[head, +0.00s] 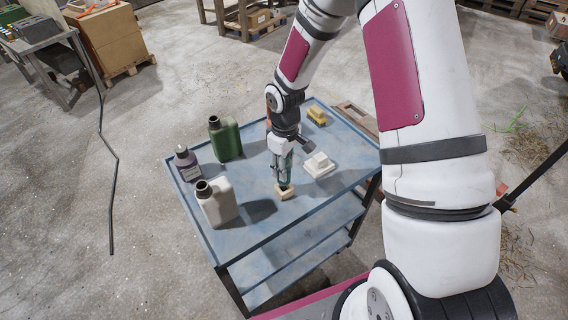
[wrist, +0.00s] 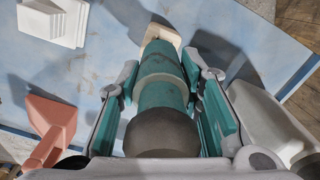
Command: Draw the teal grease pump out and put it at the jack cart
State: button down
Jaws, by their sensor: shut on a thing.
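The teal grease pump (wrist: 162,65) lies between the two fingers of my gripper (wrist: 169,80) in the wrist view. It has a rounded dark grey end towards the camera and teal bands along its body. My gripper is shut on it. In the head view my gripper (head: 283,170) points down over the blue cart top, and the fingers mostly hide the pump. A small beige block (head: 284,192) sits at the pump's lower end; it also shows in the wrist view (wrist: 160,35). I cannot tell whether the pump is in it or just touching it. No jack cart is recognisable.
A salmon-coloured piece (wrist: 55,120) is left of my gripper. Concrete floor left of the cart is largely open.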

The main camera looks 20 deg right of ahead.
jog(key=shift+f, duration=0.95)
jog(key=c, duration=1)
grip_release()
jog(key=shift+c, duration=0.2)
